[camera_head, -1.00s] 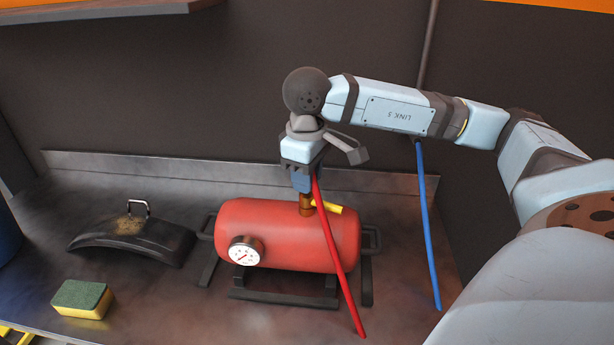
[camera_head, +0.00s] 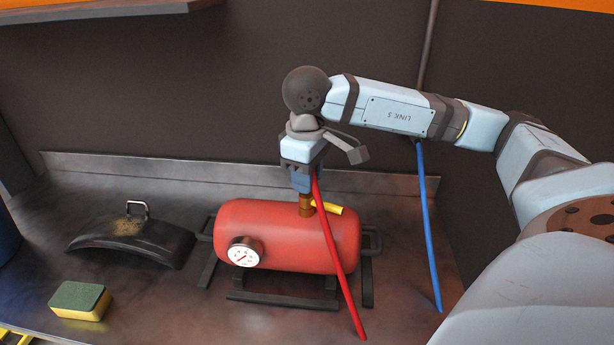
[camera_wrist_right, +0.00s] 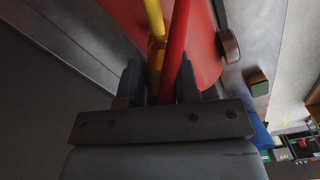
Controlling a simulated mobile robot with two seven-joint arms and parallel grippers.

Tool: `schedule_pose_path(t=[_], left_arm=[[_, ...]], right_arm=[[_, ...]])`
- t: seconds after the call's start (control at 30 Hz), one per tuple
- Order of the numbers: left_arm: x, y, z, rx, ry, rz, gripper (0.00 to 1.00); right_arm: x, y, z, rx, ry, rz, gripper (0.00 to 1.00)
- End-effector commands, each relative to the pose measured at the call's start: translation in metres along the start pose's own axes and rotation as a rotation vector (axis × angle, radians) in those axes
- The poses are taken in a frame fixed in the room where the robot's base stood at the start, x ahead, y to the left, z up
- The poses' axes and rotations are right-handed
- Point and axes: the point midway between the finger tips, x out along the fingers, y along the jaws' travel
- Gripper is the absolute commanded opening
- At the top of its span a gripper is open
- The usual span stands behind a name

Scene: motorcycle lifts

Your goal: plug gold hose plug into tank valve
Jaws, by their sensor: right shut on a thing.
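The red tank (camera_head: 270,235) lies on its dark stand with a white gauge facing front. Its brass valve (camera_head: 306,210) stands on top, with a yellow lever (camera_head: 329,208) pointing right. My right gripper (camera_head: 304,188) points down directly above the valve, shut on the gold hose plug, which is mostly hidden between the fingers. The red hose (camera_head: 334,260) runs from the gripper down across the tank's front. In the right wrist view the hose (camera_wrist_right: 172,50) passes between the fingers (camera_wrist_right: 158,82). I cannot tell whether plug and valve are joined. My left gripper is not in view.
A black curved part with a handle (camera_head: 130,240) and a green-yellow sponge (camera_head: 80,300) lie left of the tank on the metal bench. A blue hose (camera_head: 428,225) hangs at the right. A wall and low backsplash (camera_head: 180,165) stand behind.

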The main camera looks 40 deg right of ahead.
Motion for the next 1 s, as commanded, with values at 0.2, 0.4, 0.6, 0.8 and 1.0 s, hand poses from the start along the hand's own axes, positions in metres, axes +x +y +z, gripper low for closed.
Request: schedule_pose_path(t=[0.2, 0.4, 0.6, 0.8, 1.0], left_arm=[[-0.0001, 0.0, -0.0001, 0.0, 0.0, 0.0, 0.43], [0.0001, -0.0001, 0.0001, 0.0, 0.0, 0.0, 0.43], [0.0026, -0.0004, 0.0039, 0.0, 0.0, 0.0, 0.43], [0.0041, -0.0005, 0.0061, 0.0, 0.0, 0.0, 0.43], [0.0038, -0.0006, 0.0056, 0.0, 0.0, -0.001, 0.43]], right_arm=[[-0.0002, -0.0001, -0.0001, 0.0, 0.001, 0.0, 0.09], [-0.0001, 0.0, -0.0001, 0.0, 0.001, 0.0, 0.09], [0.0012, -0.0002, -0.0002, 0.0, 0.001, -0.001, 0.09], [0.0003, -0.0002, -0.0002, 0.0, 0.001, -0.001, 0.09], [-0.0002, -0.0001, -0.0001, 0.0, 0.001, -0.001, 0.09]])
